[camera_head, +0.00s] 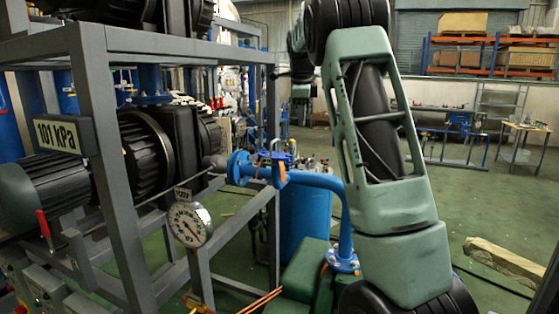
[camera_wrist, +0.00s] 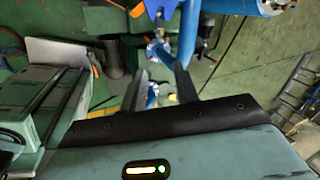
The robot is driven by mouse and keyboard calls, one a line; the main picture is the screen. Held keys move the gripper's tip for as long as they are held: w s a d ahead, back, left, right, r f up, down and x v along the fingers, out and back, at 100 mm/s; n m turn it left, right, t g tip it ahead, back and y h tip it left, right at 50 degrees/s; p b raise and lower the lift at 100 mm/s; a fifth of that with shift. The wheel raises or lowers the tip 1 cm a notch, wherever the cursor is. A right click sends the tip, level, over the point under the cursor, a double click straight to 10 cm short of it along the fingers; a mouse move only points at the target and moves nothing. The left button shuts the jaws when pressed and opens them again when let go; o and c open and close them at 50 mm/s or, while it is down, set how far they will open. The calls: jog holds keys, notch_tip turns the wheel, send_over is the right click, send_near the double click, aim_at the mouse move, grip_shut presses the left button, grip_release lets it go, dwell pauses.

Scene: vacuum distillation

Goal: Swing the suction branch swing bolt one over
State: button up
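The blue suction branch (camera_head: 315,180) runs from a flanged joint (camera_head: 240,168) beside the frame, then bends down to a bolted foot flange (camera_head: 342,260). Blue clamp-like fittings with orange parts (camera_head: 281,172) sit at the joint; I cannot tell which piece is the swing bolt. In the wrist view the blue pipe (camera_wrist: 189,38) and a blue fitting (camera_wrist: 158,8) lie beyond the fingertips. My gripper (camera_wrist: 161,75) has its two dark fingers apart with nothing held between them. The fingers appear clear of the blue fitting.
A grey steel frame (camera_head: 105,170) with black pumps and a pressure gauge (camera_head: 190,223) stands at the left. A blue tank (camera_head: 308,215) stands behind the branch. A wooden beam (camera_head: 505,260) lies on the green floor at the right, where there is free room.

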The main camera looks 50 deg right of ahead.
aim_at(302, 159)
jog(key=p+x, duration=0.5)
jog(key=x, duration=1.2)
jog(key=shift+d, duration=0.15)
jog(key=shift+w, duration=0.1)
grip_shut()
